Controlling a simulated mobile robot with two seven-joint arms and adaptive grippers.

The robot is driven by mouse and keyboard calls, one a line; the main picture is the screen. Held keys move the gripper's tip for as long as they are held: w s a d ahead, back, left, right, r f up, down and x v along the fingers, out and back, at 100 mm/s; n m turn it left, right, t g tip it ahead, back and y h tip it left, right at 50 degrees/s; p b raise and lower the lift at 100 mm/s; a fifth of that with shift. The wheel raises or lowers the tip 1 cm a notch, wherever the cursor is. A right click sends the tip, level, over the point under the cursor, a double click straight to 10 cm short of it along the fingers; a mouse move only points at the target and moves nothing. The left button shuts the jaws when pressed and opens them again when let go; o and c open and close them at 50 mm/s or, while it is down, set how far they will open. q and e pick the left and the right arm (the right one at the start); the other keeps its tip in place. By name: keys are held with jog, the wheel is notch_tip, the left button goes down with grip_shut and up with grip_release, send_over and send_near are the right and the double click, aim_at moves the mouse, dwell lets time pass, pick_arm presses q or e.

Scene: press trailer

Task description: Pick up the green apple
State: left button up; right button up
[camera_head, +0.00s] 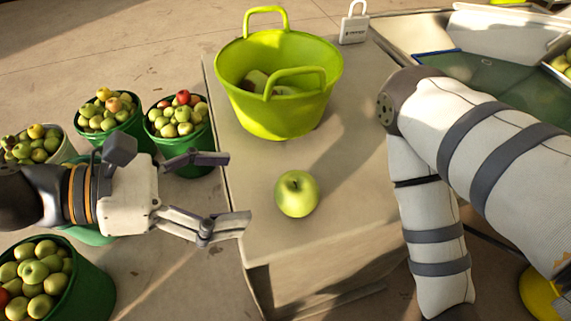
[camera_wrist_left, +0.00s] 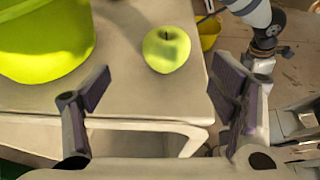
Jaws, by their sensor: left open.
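The green apple (camera_head: 297,193) sits alone on the grey table top (camera_head: 350,165), in front of the green basket. It also shows in the left wrist view (camera_wrist_left: 166,49), ahead between the fingers and nearer the right one. My left gripper (camera_head: 233,189) is open and empty beside the table's left edge, left of the apple and apart from it. Its two fingers (camera_wrist_left: 158,78) stand wide apart in the left wrist view. My right arm reaches down at the right of the head view. Its wrist shows at the upper right of the left wrist view; its fingers cannot be made out.
A bright green basket (camera_head: 280,110) with apples inside stands at the table's far part. A white padlock-shaped object (camera_head: 354,25) is behind it. Several buckets of apples, including a green one (camera_head: 85,290), stand on the floor at the left. The table around the apple is clear.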

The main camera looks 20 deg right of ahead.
aim_at(297, 193)
pick_arm(q)
jog(key=x, duration=0.7)
jog(key=s+b+x, duration=0.1)
jog(key=x, duration=0.3)
jog(key=shift+f, duration=0.3)
jog(key=c, duration=1.3)
